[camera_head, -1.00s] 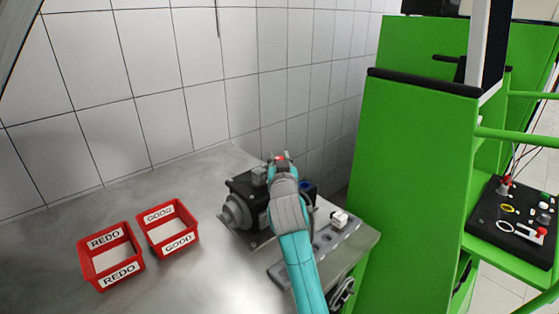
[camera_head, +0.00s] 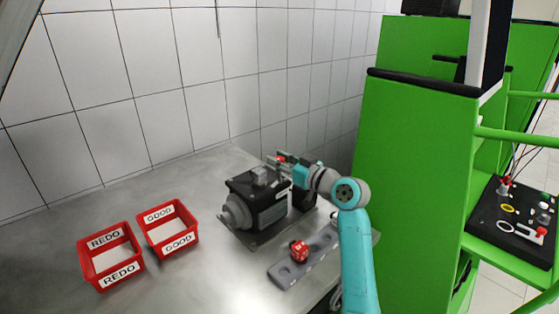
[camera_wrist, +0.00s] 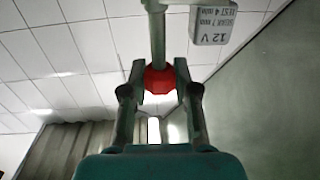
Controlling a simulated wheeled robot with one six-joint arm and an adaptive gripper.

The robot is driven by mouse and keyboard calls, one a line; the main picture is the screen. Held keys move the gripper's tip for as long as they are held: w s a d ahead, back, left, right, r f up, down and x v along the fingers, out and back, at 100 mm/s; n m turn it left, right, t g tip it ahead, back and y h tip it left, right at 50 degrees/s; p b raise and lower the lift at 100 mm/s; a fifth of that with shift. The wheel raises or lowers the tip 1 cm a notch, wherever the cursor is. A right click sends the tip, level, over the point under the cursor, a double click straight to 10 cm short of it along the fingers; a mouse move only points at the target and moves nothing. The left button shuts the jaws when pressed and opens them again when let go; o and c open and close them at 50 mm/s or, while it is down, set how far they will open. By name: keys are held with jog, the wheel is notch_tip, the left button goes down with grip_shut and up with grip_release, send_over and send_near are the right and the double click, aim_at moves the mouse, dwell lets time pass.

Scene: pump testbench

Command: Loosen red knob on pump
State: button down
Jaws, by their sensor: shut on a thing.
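The pump (camera_head: 255,208) is a dark block with a grey round end, standing on the metal bench near the tiled wall. Its red knob (camera_head: 281,159) sits at the top rear. In the wrist view the red knob (camera_wrist: 160,80) is between the two fingers, at the end of a grey stem. My gripper (camera_head: 284,158) reaches in from the right. In the wrist view my gripper (camera_wrist: 160,84) is shut on the red knob, with a finger on each side.
A grey holder (camera_head: 316,258) with round recesses lies in front of the pump, with a red piece (camera_head: 299,250) on it. Red GOOD (camera_head: 168,228) and REDO (camera_head: 111,255) bins stand left. A green cabinet (camera_head: 412,170) stands right.

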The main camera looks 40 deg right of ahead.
jog(key=n+g+y, duration=0.1)
jog(key=n+y, duration=0.1)
jog(key=y, duration=0.1)
jog(key=n+g+y, duration=0.1)
jog(key=n+y, duration=0.1)
jog(key=y, duration=0.1)
jog(key=shift+d+y, duration=0.1)
jog(key=shift+y, duration=0.2)
jog(key=shift+n+g+y, duration=1.8)
jog(key=shift+n+y, duration=0.2)
jog(key=shift+y, duration=0.2)
jog(key=shift+f, duration=0.1)
jog(key=c, duration=0.8)
grip_release()
jog(key=shift+c, duration=0.2)
notch_tip(320, 180, up, 10)
jog(key=shift+r, duration=0.1)
